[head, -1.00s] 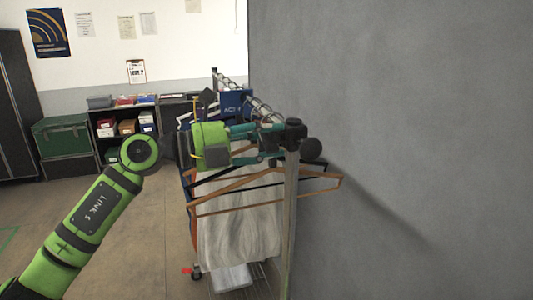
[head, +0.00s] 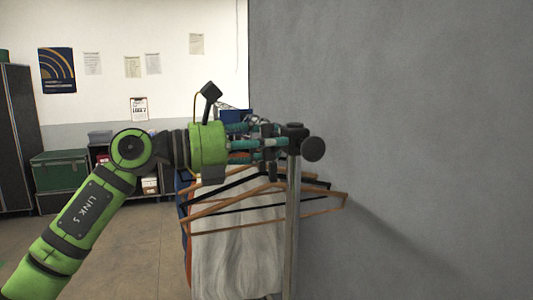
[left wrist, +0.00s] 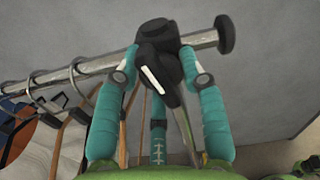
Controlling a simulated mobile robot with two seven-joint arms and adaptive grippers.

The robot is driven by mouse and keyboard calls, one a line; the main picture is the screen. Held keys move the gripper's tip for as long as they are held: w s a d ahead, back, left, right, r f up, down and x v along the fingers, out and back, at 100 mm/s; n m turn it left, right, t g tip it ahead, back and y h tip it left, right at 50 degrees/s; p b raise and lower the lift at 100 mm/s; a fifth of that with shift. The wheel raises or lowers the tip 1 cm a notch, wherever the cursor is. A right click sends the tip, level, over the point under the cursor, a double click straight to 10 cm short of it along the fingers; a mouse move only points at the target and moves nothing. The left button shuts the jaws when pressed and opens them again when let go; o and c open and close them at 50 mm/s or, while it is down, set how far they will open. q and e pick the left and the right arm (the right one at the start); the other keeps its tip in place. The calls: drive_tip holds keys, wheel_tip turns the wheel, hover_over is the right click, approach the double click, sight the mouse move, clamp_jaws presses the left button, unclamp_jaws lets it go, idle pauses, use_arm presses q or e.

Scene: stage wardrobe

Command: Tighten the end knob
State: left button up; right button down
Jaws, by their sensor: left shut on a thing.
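The end knob (left wrist: 162,72) is black with a white stripe. It sits under a black clamp (left wrist: 157,33) near the end of a metal rail in the left wrist view. My left gripper (left wrist: 160,62) has teal fingers on both sides of the knob and is shut on it. In the head view my left gripper (head: 262,141) reaches from the left to the black clamp (head: 294,138) on top of the rack's post. The fingers hide the knob there. My right gripper is not in view.
The rail ends in a round black cap (head: 313,149), close to a grey wall (head: 420,120). Wooden hangers (head: 262,214) and a pale garment (head: 225,255) hang below my gripper. A green case (head: 60,170) and shelves stand behind. The floor (head: 125,245) at left is clear.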

use_arm(q)
drive_tip(key=shift+m+b, duration=0.5)
drive_tip(key=shift+m, duration=0.7)
drive_tip(key=o, duration=1.1)
drive_tip(key=shift+d, duration=0.1)
drive_tip(key=shift+s+a, duration=0.1)
drive_tip(key=shift+a, duration=0.4)
drive_tip(key=v, duration=1.1)
drive_tip(key=shift+s, duration=0.15)
